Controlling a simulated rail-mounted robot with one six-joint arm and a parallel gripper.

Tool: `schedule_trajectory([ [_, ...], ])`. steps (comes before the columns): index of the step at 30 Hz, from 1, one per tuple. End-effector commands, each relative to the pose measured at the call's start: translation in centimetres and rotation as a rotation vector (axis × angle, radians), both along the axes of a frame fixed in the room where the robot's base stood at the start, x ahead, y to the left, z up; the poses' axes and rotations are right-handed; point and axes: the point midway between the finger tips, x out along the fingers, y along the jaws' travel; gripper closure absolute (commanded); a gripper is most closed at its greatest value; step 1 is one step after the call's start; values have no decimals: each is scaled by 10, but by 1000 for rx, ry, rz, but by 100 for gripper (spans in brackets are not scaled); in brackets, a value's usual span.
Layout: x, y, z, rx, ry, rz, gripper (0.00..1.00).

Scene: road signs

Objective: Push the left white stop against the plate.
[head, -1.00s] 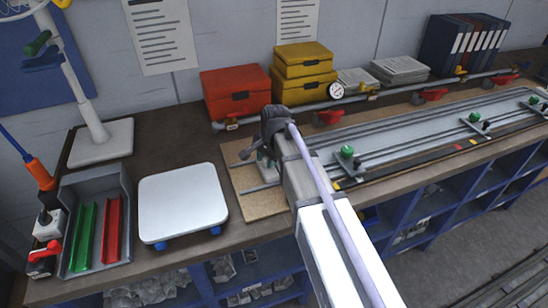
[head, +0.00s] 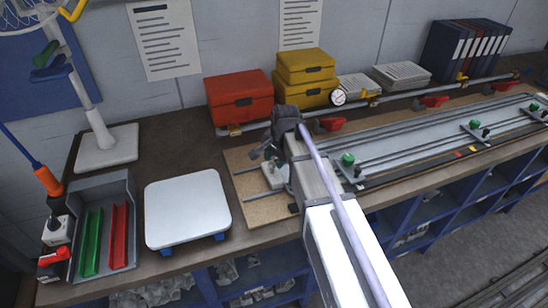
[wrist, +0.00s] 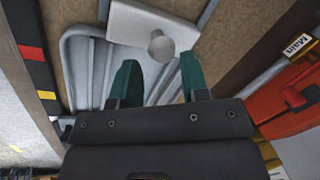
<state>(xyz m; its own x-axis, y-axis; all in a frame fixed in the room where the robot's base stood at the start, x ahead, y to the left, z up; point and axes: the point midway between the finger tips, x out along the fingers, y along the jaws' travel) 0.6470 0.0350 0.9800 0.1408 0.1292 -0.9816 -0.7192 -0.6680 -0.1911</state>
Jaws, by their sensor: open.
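The left white stop (head: 271,178) sits on two thin rods over the tan board, partly hidden by my arm in the head view. In the wrist view a white block with a round grey knob (wrist: 140,22), seemingly this stop, lies at the top, just beyond my fingertips. The plate (head: 415,133) is the long grey panel to the right of my arm; its near end is hidden. My gripper (head: 263,151) is above and beside the stop. In the wrist view my gripper (wrist: 158,78) has its green fingertips apart and nothing between them. I cannot tell whether a finger touches the stop.
A white platform (head: 187,205) and a grey tray (head: 122,190) with green and red channels stand to the left. A red box (head: 240,97) and yellow boxes (head: 305,80) stand behind. A pipe with red handles (head: 433,101) runs along the back.

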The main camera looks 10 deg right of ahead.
Motion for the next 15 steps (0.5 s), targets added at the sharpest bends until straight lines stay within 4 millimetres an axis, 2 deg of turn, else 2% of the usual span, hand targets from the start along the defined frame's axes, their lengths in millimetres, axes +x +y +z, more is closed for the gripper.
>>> schedule_trajectory([
  [1,-2,-2,27,0,0,-1,59],
  [6,-8,-8,65,0,0,-2,59],
  [9,-10,-10,74,0,0,-2,59],
  [15,-10,-11,71,-1,0,-1,59],
])
